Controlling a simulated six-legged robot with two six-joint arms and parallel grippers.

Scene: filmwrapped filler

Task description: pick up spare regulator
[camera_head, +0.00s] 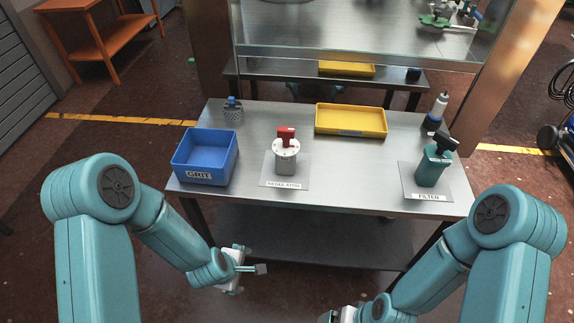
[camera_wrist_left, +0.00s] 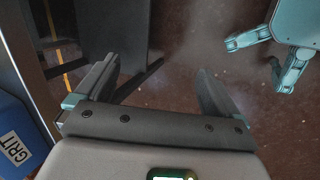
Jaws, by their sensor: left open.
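The regulator (camera_head: 286,157) is a grey cylinder with a white flanged top and a red cap. It stands upright on a pale plate labelled "REGULATOR" on the steel table. My left gripper (camera_head: 254,269) is open and empty, low in front of the table's front edge and below the regulator. Its two dark fingers are spread in the left wrist view (camera_wrist_left: 160,92), with only dark floor between them.
A blue "GRIT" bin (camera_head: 206,157) stands left of the regulator. A yellow tray (camera_head: 350,120) lies behind to the right. A teal filter (camera_head: 433,168) stands on the right plate, with a bottle (camera_head: 437,108) behind it. The table's (camera_head: 345,180) middle front is clear.

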